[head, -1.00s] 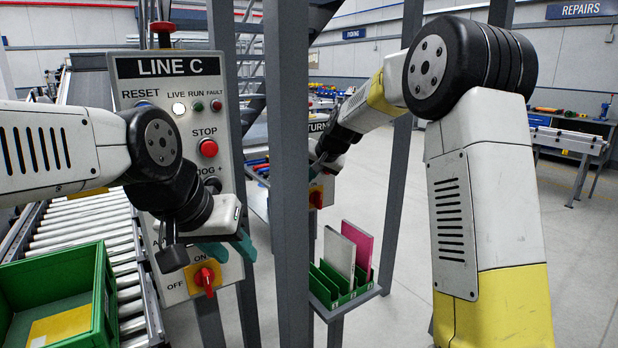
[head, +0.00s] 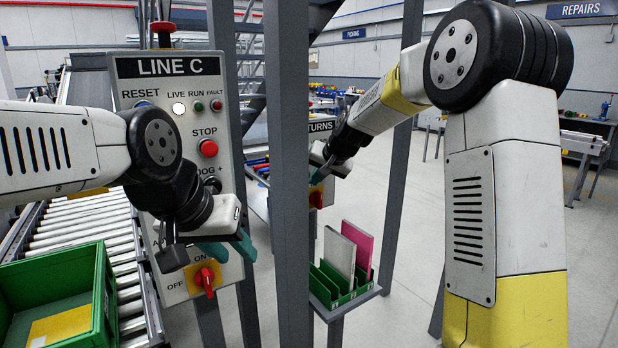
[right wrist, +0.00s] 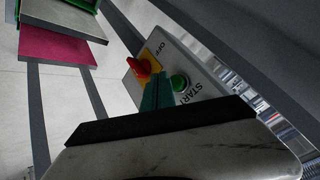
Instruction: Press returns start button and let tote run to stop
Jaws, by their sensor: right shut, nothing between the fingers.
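The returns box (head: 321,126) is mostly hidden behind a grey post and my right arm in the head view. In the right wrist view its grey face shows a green START button (right wrist: 180,83) and a red OFF switch (right wrist: 143,68) on yellow. My right gripper (right wrist: 157,92) is shut and empty, its teal fingertips just beside the START button; contact cannot be told. A green tote (head: 58,275) with a yellow item in it sits on the roller conveyor (head: 95,225) at left. My left gripper (head: 228,249) is open and empty before the LINE C panel.
The LINE C panel (head: 150,95) carries a red STOP button (head: 208,148) and a red ON/OFF switch (head: 204,277). Grey posts (head: 292,180) stand between the panel and my right arm. A green rack (head: 335,287) holds a white and a pink board below the returns box.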

